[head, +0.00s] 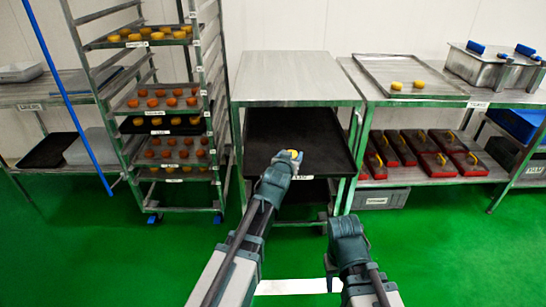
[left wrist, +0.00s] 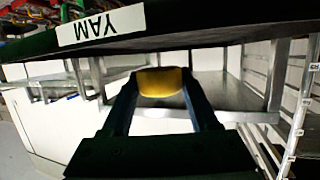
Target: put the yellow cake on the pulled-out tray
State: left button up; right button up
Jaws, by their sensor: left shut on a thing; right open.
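The yellow cake (head: 293,152) is held at the tip of my left gripper (head: 290,156), mostly hidden by it in the head view. In the left wrist view the cake (left wrist: 160,82) sits between the two shut fingers (left wrist: 160,92). The black tray (head: 325,140) sticks out from under the metal tabletop, behind the cake in the picture. Its edge with an upside-down YAM label shows in the left wrist view (left wrist: 190,22). I see a gap in that view between cake and tray edge. My right gripper (head: 347,228) is open and empty, low in front of the stand.
A rack (head: 222,110) with trays of orange and yellow cakes stands left. The metal tabletop (head: 290,75) overhangs the black tray's back. A tray (head: 430,82) with two yellow cakes lies on the right table. Red boxes (head: 405,150) stand below. Green floor is clear in front.

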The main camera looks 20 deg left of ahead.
pick_arm(q)
send_over(268, 159)
jog(key=shift+s+f+b, duration=0.15)
jog(key=shift+f+b, duration=0.25)
jog(key=shift+f, duration=0.1)
jog(key=shift+f+b, duration=1.75)
jog(key=shift+f, duration=0.15)
jog(key=o, duration=1.4)
jog(key=shift+c, duration=0.2)
jog(key=shift+r, duration=0.25)
jog(key=p+v, duration=0.3)
jog(key=v, duration=0.9)
jog(key=shift+p, duration=0.3)
